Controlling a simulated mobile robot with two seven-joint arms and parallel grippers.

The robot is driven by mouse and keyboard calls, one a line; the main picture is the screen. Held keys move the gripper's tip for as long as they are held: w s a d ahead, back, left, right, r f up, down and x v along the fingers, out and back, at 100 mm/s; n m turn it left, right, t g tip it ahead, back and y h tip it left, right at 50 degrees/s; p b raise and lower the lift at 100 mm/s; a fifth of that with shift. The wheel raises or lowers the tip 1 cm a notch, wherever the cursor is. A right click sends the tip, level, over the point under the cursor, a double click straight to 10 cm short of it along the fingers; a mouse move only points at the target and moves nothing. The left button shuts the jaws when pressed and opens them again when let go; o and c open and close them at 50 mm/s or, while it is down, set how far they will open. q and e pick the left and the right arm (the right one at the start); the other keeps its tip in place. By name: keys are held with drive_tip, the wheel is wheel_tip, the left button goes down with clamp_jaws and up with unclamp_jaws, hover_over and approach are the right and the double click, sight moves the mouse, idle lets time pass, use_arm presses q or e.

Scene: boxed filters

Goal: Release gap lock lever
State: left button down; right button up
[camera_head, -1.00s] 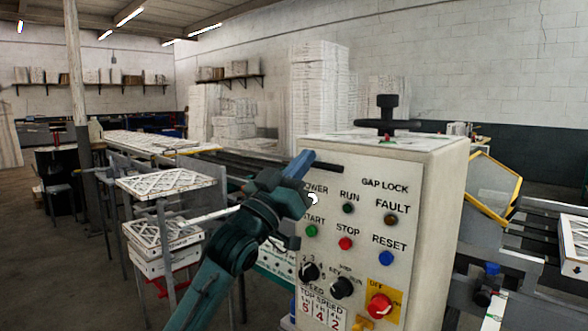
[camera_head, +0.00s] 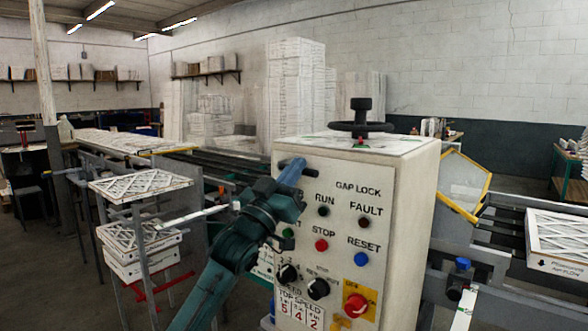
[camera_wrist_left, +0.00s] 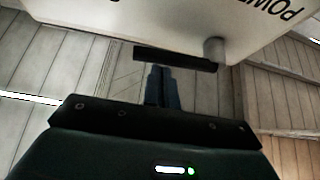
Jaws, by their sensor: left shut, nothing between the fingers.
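The gap lock lever (camera_head: 311,172) is a dark bar at the upper left of the cream control box, left of the GAP LOCK lettering. It lies nearly level. In the left wrist view the lever (camera_wrist_left: 180,60) is a black bar on a grey pivot (camera_wrist_left: 214,50). My left gripper (camera_head: 292,168) is shut and empty. Its blue fingers overlap the lever's left part in the head view. In the left wrist view the fingertips (camera_wrist_left: 160,68) reach the bar's lower edge; I cannot tell whether they touch. My right gripper is out of view.
The control box (camera_head: 410,200) carries buttons, dials and a red switch (camera_head: 355,305). A black handwheel (camera_head: 362,127) stands on its top. Framed filters (camera_head: 135,184) sit on a stand at the left. A yellow-edged guard (camera_head: 463,190) and conveyor lie to the right.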

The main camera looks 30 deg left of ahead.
use_arm(q)
drive_tip(key=shift+f+m+h, duration=0.25)
drive_tip(key=shift+m+h, duration=0.25)
drive_tip(key=shift+m, duration=0.25)
drive_tip(key=shift+f+m+h, duration=0.25)
drive_tip(key=shift+m+h, duration=0.25)
drive_tip(key=shift+m, duration=0.25)
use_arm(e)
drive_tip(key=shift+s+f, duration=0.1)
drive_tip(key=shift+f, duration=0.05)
use_arm(q)
drive_tip(key=a+f+m+g+h+p, duration=0.1)
drive_tip(key=a+f+m+g+h, duration=0.4)
drive_tip(key=m, duration=0.9)
drive_tip(key=shift+w+a+f+m+g+h, duration=0.25)
drive_tip(key=shift+f+g+h, duration=0.35)
drive_tip(key=shift+h, duration=1)
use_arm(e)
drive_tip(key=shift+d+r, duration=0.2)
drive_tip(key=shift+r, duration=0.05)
use_arm(q)
drive_tip(key=shift+a+r, duration=0.1)
drive_tip(key=shift+r, duration=0.05)
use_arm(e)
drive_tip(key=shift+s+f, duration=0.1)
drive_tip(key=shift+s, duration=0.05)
